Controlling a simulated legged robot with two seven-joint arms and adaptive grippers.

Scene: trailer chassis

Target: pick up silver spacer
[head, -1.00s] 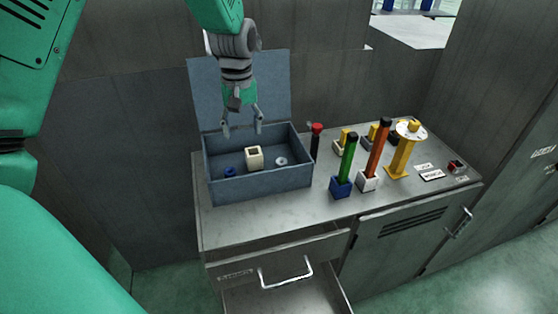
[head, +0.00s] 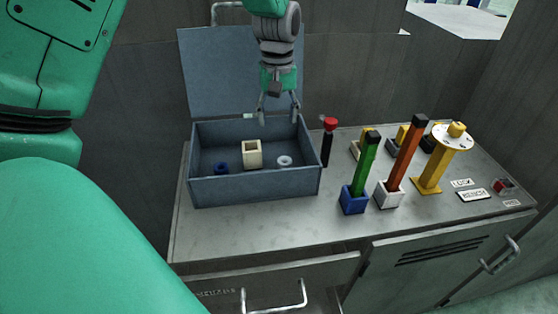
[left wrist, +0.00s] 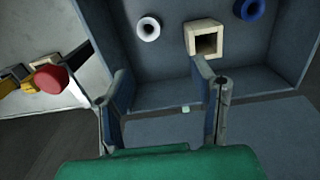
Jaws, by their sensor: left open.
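The silver spacer (head: 284,161) is a small pale ring lying on the floor of the open blue-grey box (head: 255,190), toward its right side. It also shows in the left wrist view (left wrist: 148,29), near the top, beyond my fingers. My left gripper (head: 279,118) is open and empty, pointing down above the back right part of the box. In the left wrist view its two fingers (left wrist: 160,95) are spread, with nothing between them but the box wall behind. The gripper is apart from the spacer. My right gripper is not in view.
A cream square block (head: 251,154) and a blue ring (head: 221,168) share the box. The raised lid (head: 225,75) stands behind. A red-topped black post (head: 328,140) stands close to the box's right. Green and orange posts stand farther right. The bench front is clear.

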